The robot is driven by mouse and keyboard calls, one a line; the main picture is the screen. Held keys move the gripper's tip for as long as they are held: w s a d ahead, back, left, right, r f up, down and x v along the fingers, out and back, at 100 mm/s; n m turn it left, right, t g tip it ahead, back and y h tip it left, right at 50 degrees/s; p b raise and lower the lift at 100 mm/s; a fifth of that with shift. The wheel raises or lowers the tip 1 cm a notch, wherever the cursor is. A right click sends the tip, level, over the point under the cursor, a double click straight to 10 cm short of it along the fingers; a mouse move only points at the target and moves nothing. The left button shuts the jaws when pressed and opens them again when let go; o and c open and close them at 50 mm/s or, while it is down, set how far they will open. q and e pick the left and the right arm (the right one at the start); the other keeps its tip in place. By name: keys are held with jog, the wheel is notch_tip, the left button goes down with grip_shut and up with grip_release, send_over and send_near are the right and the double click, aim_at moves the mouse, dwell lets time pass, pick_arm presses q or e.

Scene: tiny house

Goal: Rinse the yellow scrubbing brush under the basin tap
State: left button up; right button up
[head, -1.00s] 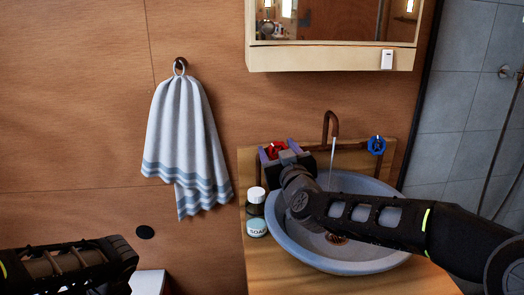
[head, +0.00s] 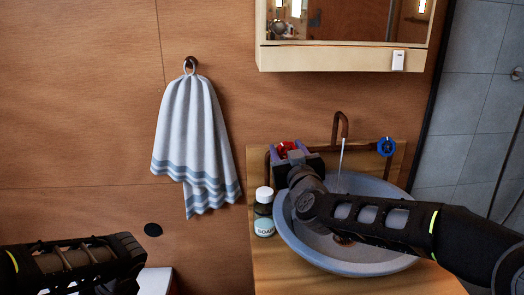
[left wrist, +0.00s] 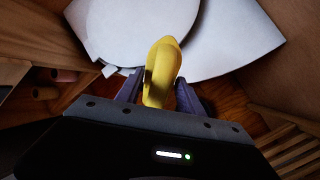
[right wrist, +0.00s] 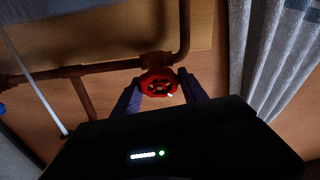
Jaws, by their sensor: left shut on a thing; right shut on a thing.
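The yellow scrubbing brush (left wrist: 162,70) is in the left wrist view, between the fingers of my left gripper (left wrist: 158,92), which is shut on it. The brush is not visible in the head view. My right gripper (right wrist: 160,92) is shut on the red tap handle (right wrist: 159,83); the red handle also shows in the head view (head: 287,149). The copper tap (head: 341,122) stands behind the basin (head: 290,240), and a thin stream of water (head: 341,160) falls from it. The blue tap handle (head: 386,146) is to the right.
A soap bottle (head: 264,215) stands left of the basin on the wooden counter (head: 275,278). A striped towel (head: 195,135) hangs on the wall at the left. A mirror cabinet (head: 330,58) is above the tap. My right arm crosses over the basin's front.

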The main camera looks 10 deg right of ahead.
pick_arm(q)
jog(key=shift+r, duration=0.3)
pick_arm(e)
jog(key=m+h, duration=0.1)
jog(key=m, duration=0.1)
jog(key=m+h, duration=0.1)
jog(key=m, duration=0.2)
jog(key=shift+h, duration=0.3)
pick_arm(q)
jog(key=shift+r+p, duration=0.4)
jog(key=shift+p, duration=0.25)
pick_arm(e)
jog(key=shift+d+m+g+h, duration=0.15)
jog(key=shift+m+h, duration=0.35)
jog(key=shift+m, duration=0.6)
jog(key=shift+a+m+g+h, duration=0.1)
jog(key=shift+m+g+h, duration=0.3)
jog(key=shift+m, duration=0.7)
jog(key=shift+d, duration=0.1)
jog(key=o, duration=1.4)
jog(key=shift+c, duration=0.2)
pick_arm(q)
jog(key=shift+f, duration=0.15)
pick_arm(e)
jog(key=v, duration=1.2)
jog(key=shift+f, duration=0.2)
